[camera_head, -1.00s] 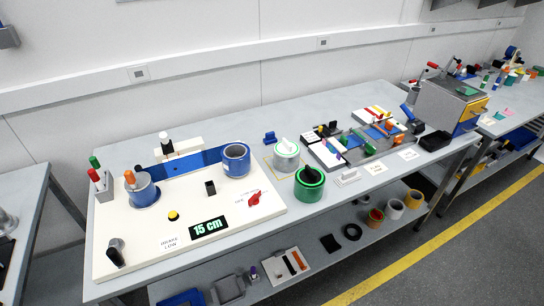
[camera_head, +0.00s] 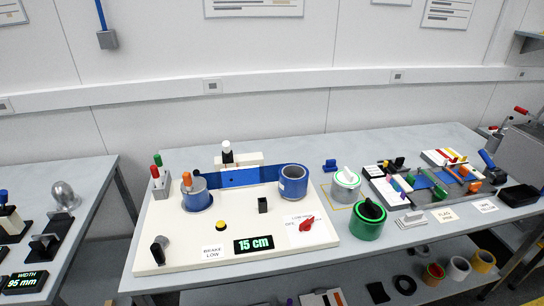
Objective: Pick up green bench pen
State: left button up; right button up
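A green-topped pen (camera_head: 158,162) stands upright at the back left of the white inspection board, in a small grey holder (camera_head: 162,187). A red-topped pen (camera_head: 154,172) stands just in front of it in the same holder. The lower part of the green pen is partly hidden by the holder and the red pen. Neither of my grippers shows in the head view.
A green canister (camera_head: 368,222) stands to the right. A gap separates the left table (camera_head: 80,215).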

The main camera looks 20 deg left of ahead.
aim_at(158, 159)
jog(key=u, duration=1.55)
